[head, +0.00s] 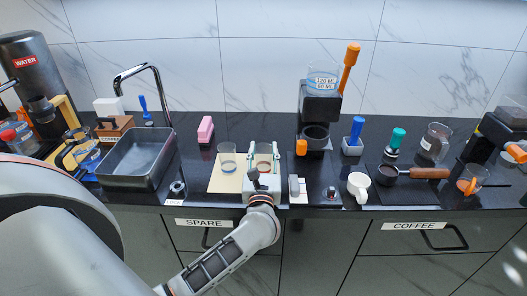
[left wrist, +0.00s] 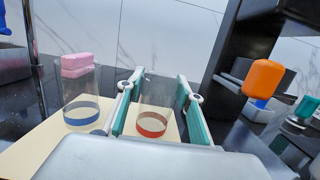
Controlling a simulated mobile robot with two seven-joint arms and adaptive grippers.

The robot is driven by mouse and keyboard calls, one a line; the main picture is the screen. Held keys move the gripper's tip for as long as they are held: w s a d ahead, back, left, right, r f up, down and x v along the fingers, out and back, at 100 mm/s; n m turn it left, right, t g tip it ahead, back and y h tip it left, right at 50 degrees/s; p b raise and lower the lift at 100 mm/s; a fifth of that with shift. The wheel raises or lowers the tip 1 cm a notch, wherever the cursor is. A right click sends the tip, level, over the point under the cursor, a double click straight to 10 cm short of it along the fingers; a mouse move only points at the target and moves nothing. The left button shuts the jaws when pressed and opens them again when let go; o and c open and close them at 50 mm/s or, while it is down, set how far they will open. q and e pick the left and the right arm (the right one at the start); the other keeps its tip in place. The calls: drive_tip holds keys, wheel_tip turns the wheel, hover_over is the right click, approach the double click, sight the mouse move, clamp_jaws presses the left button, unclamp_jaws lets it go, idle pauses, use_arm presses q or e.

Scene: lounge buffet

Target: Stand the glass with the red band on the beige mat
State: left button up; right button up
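The glass with the red band (left wrist: 152,124) stands upright at the right part of the beige mat (left wrist: 35,150). It also shows in the head view (head: 263,156), partly hidden by my gripper. My left gripper (head: 263,147) reaches over the mat's right side with one finger on each side of this glass. In the left wrist view its fingers (left wrist: 160,76) are apart, with small gaps between the pads and the glass. A glass with a blue band (head: 228,158) stands on the mat to the left. My right gripper is not in view.
A metal sink (head: 140,160) lies left of the mat (head: 222,182). A pink block (head: 205,130) stands behind it. The coffee grinder (head: 318,105) rises close on the right, with a white cup (head: 358,187) beyond. A dark strip of counter behind the mat is clear.

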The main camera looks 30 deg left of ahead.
use_arm(q)
drive_tip(key=o, duration=0.4)
drive_tip(key=shift+r, duration=0.25)
drive_tip(key=b+v, duration=0.1)
drive_tip(key=v, duration=1)
drive_tip(key=shift+s+d+f, duration=0.1)
drive_tip(key=shift+s+f, duration=0.05)
drive_tip(key=shift+s+d, duration=0.15)
drive_tip(key=shift+s, duration=0.2)
